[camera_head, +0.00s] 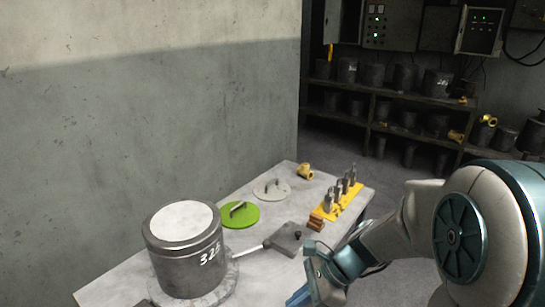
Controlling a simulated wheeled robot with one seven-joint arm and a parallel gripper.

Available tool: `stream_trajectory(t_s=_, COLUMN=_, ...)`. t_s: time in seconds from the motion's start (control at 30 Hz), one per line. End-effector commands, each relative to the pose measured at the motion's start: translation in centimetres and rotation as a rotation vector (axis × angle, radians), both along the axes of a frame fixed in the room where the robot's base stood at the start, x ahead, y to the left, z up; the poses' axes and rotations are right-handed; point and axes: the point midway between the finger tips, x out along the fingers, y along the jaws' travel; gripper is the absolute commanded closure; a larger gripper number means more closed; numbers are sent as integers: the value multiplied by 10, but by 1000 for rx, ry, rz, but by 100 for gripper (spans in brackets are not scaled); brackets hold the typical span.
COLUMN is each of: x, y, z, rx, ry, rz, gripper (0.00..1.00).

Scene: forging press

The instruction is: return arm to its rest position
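My arm comes in from the right side of the head view. My gripper (312,288) hangs low near the right edge of the table, pointing down. Its fingertips are near the bottom of the picture and partly cut off or hidden, so I cannot tell whether it is open or shut. No held object can be made out.
The table (262,287) carries a large metal cylinder (186,255) marked with white digits, a green disc (240,215), a pale disc (271,189), a handled flat plate (287,237), a yellow fitting (305,171) and a yellow rack (335,206) of metal pegs. Shelves (345,115) stand behind.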

Motion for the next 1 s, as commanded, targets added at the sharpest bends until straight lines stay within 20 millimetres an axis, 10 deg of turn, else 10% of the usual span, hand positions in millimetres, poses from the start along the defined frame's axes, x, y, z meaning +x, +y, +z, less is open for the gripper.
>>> stream_trajectory(t_s=0.6, x=-71, y=-85, z=74, rx=-664, ry=-755, rz=1197, gripper=100)
stream_trajectory(t_s=1.0, x=-77, y=-98, z=85, rx=-753, ry=-810, rz=1356, gripper=100)
